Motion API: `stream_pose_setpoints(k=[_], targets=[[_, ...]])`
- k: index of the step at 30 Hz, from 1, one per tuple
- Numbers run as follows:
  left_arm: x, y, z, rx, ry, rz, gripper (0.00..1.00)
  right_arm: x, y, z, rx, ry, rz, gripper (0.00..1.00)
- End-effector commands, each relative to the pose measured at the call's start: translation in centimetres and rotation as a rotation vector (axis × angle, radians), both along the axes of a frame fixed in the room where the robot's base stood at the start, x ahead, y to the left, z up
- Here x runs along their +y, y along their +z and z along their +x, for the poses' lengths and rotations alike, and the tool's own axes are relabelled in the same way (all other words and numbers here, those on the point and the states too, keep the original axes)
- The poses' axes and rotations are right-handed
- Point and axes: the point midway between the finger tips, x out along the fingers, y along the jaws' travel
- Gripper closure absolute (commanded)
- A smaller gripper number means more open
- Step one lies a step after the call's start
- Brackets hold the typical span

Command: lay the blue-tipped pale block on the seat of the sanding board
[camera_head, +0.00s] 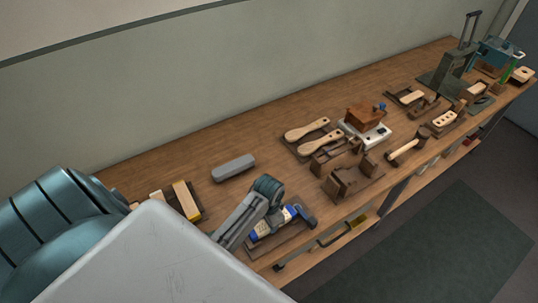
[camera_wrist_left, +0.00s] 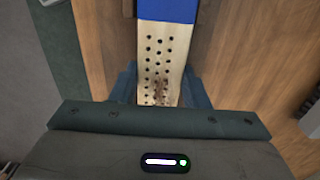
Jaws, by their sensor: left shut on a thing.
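The blue-tipped pale block (camera_wrist_left: 163,50) has rows of dark holes and a blue end, which points to the top of the left wrist view. My left gripper (camera_wrist_left: 160,92) is shut on it, with a finger along each side. In the head view this gripper (camera_head: 288,217) is near the front edge of the bench and partly hides the block. A dark flat board (camera_head: 277,247), apparently the sanding board, lies right under the block. I cannot tell whether the block touches its seat. My right gripper is not in view.
A grey rounded bar (camera_head: 233,167) lies behind my gripper. A dark tray with pale blocks (camera_head: 183,198) is to the left. Brown wooden fixtures (camera_head: 350,180), pale paddles (camera_head: 308,130) and a mallet (camera_head: 408,147) stand to the right. The bench (camera_head: 165,155) is clear along the back left.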

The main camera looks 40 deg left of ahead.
Motion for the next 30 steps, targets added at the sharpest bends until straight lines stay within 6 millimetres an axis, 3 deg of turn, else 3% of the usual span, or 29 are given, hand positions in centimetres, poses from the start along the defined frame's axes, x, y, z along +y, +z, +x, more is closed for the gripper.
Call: stream_pose_setpoints(k=[12, 13, 16, 22, 26, 30], targets=[[-0.02, -0.59, 0.04, -0.001, 0.0, 0.001, 0.85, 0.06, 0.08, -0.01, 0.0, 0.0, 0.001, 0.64], [-0.01, -0.6, 0.04, -0.002, 0.0, 0.0, 0.55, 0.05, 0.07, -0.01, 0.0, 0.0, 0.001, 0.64], [-0.02, -0.59, 0.04, -0.001, 0.0, 0.0, 0.35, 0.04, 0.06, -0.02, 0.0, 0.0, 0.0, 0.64], [-0.01, -0.6, 0.03, -0.001, 0.0, 0.0, 0.33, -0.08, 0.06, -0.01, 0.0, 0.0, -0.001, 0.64], [-0.01, -0.63, 0.0, 0.0, 0.0, 0.0, 0.15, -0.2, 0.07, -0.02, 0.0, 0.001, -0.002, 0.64], [0.0, -0.63, 0.0, 0.0, 0.0, 0.0, 0.15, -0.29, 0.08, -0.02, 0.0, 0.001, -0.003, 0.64]])
